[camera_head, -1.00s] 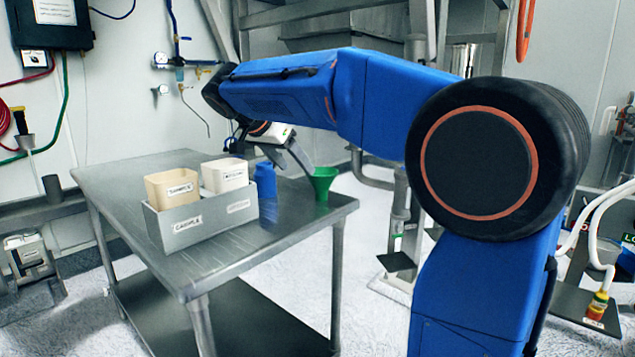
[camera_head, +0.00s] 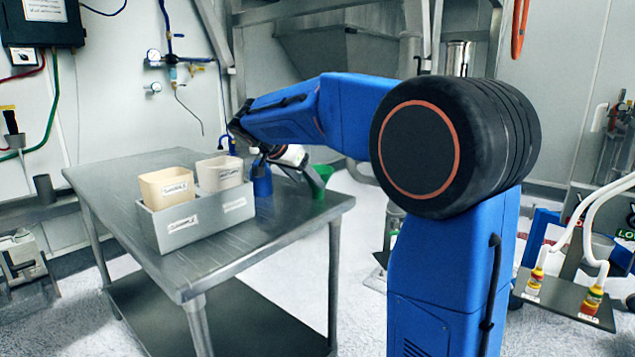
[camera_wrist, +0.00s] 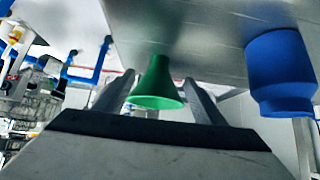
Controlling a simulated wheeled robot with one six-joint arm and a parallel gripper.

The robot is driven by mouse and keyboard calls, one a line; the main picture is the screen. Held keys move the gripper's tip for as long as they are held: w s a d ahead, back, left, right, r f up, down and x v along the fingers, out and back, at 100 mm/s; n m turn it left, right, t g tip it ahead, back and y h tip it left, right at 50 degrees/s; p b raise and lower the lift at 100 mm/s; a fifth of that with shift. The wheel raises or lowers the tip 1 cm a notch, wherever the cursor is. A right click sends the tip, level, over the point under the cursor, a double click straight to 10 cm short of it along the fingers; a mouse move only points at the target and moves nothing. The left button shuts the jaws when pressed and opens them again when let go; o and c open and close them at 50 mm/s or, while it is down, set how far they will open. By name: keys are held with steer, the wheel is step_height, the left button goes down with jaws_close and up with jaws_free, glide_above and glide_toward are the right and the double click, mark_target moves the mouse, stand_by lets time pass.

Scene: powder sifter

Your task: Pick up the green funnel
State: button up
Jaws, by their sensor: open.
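The green funnel (camera_head: 321,172) stands near the right end of the metal table (camera_head: 230,250), partly hidden by my gripper in the head view. In the wrist view the green funnel (camera_wrist: 156,85) shows between my two fingers, with its wide rim towards me and its narrow part against the table top. My gripper (camera_wrist: 158,90) is open, one finger on each side of the funnel. I cannot tell whether either finger touches it. My gripper (camera_head: 316,184) also shows in the head view, low over the table's right part.
A blue bottle (camera_head: 262,181) stands just left of the funnel; it also shows at the right in the wrist view (camera_wrist: 279,72). A grey caddy (camera_head: 190,226) with two cream containers (camera_head: 166,187) stands further left. The table's front right is clear.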

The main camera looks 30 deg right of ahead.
mark_target(311, 184)
steer(key=shift+x, duration=2.85)
steer(key=shift+s, duration=0.1)
steer(key=c, duration=1.5)
